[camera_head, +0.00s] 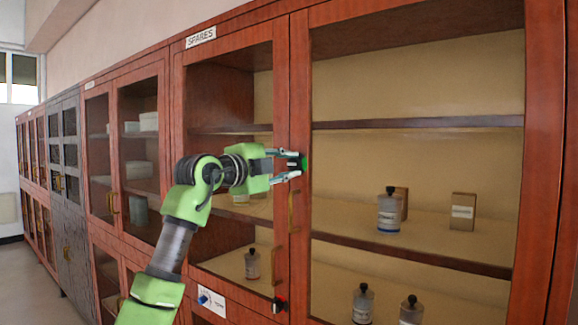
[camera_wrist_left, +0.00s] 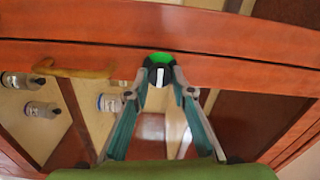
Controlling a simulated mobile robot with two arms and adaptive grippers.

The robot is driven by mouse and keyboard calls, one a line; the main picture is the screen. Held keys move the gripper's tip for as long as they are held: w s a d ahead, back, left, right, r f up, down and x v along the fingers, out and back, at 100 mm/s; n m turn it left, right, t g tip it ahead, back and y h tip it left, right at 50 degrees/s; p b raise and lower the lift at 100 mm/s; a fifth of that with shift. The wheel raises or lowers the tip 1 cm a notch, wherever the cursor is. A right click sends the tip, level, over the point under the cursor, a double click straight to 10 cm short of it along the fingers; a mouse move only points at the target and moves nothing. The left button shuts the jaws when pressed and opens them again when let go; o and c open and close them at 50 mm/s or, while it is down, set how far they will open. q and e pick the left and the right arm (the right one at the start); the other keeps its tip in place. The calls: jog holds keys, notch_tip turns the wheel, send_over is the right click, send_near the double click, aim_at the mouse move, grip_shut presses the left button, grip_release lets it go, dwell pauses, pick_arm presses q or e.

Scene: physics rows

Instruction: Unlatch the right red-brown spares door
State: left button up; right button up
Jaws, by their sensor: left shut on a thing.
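The right red-brown spares door (camera_head: 299,90) is a framed glass door and stands closed. A round black latch knob with green on it (camera_head: 303,163) sits on its left stile. My left gripper (camera_head: 292,165) is shut on this knob. In the left wrist view the knob (camera_wrist_left: 157,68) shows a white bar and a green edge between the tips of my left gripper (camera_wrist_left: 159,80). A second black knob with red (camera_head: 280,304) sits lower, near the doors' meeting edge. The brass handle (camera_head: 291,212) is below the gripped knob. My right gripper is out of view.
The left spares door (camera_head: 181,110) is closed, with another brass handle (camera_head: 278,265). Bottles (camera_head: 390,213) and a small box (camera_head: 463,212) stand on shelves behind the glass. More cabinets (camera_head: 66,150) run off to the left, beside open floor (camera_head: 30,290).

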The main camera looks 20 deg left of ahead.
pick_arm(q)
jog(key=o, duration=1.1)
jog(key=shift+a, duration=0.1)
jog(key=shift+s, duration=0.1)
jog(key=v, duration=1.1)
jog(key=shift+s+a, duration=0.15)
jog(key=shift+s, duration=0.25)
